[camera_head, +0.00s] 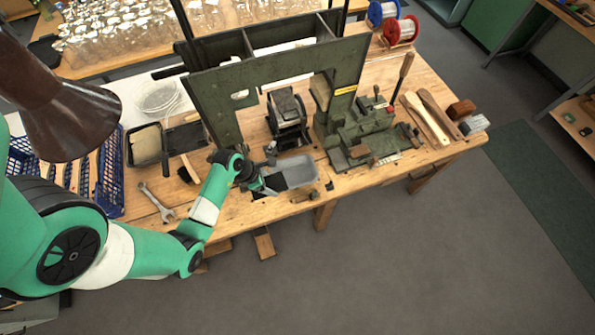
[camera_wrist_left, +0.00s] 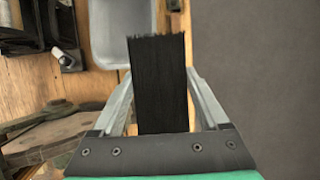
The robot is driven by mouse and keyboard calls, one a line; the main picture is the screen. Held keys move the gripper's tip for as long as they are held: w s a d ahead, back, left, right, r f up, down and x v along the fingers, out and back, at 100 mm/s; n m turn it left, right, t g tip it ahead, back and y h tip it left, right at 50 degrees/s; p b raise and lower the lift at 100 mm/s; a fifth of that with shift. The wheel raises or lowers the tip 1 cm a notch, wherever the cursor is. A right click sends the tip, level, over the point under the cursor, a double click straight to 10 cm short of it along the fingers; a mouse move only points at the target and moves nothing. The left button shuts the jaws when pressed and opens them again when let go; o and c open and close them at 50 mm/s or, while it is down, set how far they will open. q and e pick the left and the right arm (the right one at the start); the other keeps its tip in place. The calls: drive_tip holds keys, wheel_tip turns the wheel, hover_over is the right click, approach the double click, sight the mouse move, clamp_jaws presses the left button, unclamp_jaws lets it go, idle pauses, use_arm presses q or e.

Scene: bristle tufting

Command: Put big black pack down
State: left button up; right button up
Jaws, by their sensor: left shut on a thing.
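The big black pack (camera_wrist_left: 159,85) is a dense block of dark bristles with a slightly ragged end. My left gripper (camera_wrist_left: 161,78) is shut on it, one finger along each side, in the left wrist view. In the head view the left gripper (camera_head: 268,189) is at the front left of the grey tray (camera_head: 305,171), near the bench's front edge. The pack (camera_head: 276,183) shows there as a small dark patch at the fingertips. In the wrist view the pack covers part of the tray's (camera_wrist_left: 103,35) near rim. I cannot tell whether they touch. My right gripper is not in view.
A green machine (camera_head: 365,130) with a tall frame stands on the wooden bench behind and right of the tray. A wrench (camera_head: 158,203) and blue crate (camera_head: 112,183) lie left. Wooden-handled tools (camera_head: 425,119) lie right. The floor in front is clear.

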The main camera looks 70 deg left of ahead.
use_arm(q)
drive_tip(key=w+a+f+b, duration=0.4)
drive_tip(key=w, duration=0.4)
drive_tip(key=b, duration=0.4)
approach(299, 174)
drive_tip(key=shift+w+x, duration=0.2)
drive_tip(key=shift+x, duration=1)
drive_tip(key=shift+w, duration=0.4)
drive_tip(key=shift+w+f+b, duration=0.1)
drive_tip(key=shift+f+b, duration=0.9)
drive_tip(key=shift+f, duration=0.75)
drive_tip(key=shift+f, duration=0.2)
drive_tip(key=o, duration=1.3)
drive_tip(key=shift+r, duration=0.1)
